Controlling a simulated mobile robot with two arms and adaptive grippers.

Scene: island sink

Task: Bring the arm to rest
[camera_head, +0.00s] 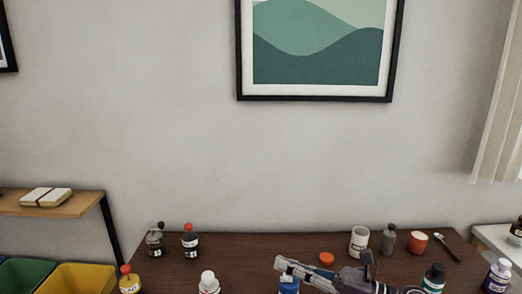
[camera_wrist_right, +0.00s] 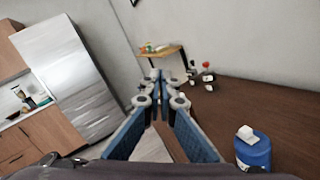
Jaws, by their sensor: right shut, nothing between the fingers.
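My right gripper (camera_head: 283,264) reaches in from the lower right over the dark wooden table (camera_head: 240,248), its fingers pointing left. In the right wrist view its blue-padded fingers (camera_wrist_right: 158,78) come together at the tips, with nothing held between them. A blue bottle (camera_head: 289,287) is partly hidden under the gripper in the head view. In the right wrist view a blue bottle with a white cap (camera_wrist_right: 253,152) stands to the right of the fingers, apart from them. My left gripper is in neither view.
Dark bottles (camera_head: 190,244) stand at the table's back left. A white cup (camera_head: 359,242), grey bottle (camera_head: 388,240), red jar (camera_head: 418,243) and spoon (camera_head: 446,247) are at the back right. An orange lid (camera_head: 326,258) lies near the gripper. The table's back middle is clear.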

